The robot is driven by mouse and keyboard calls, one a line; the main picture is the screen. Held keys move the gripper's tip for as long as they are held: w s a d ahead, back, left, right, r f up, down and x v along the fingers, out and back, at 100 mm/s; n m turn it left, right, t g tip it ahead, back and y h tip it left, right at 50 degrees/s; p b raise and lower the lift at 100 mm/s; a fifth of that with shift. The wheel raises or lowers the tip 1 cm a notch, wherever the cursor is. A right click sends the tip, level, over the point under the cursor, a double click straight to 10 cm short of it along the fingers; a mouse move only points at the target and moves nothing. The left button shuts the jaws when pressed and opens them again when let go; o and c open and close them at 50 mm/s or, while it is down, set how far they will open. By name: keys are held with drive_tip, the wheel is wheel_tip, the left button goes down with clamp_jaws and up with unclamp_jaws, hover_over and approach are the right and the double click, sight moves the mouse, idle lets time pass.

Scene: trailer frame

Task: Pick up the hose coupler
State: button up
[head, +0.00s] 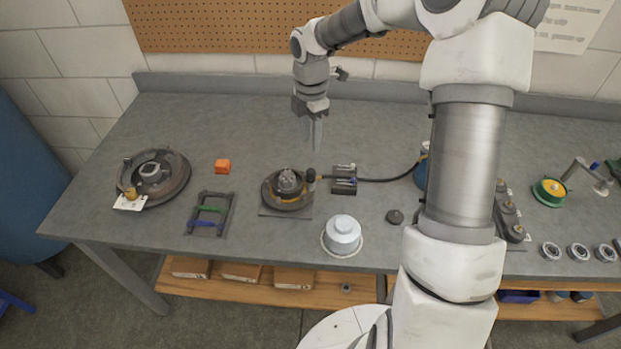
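My gripper (312,138) hangs fingers-down above the middle of the bench, behind the round dark fixture. Its fingers appear close together from this angle, and I cannot tell whether they are open or shut. Nothing clearly shows between them. I cannot say for certain which part is the hose coupler. A small dark cylindrical piece (311,179) stands at the right edge of the round fixture (287,190). A black hose (388,179) runs from a blue object (421,172), partly hidden by my arm, to a dark block with fittings (344,180). My gripper is apart from all these.
A white domed canister (342,236) and a dark knob (395,216) stand near the front edge. Several metal rings lie at right. The back-left bench is clear.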

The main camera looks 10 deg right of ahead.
sight(311, 171)
wheel_tip(311, 171, down, 13)
drive_tip(key=shift+s+f, duration=0.1)
clamp_jaws()
idle(0.5)
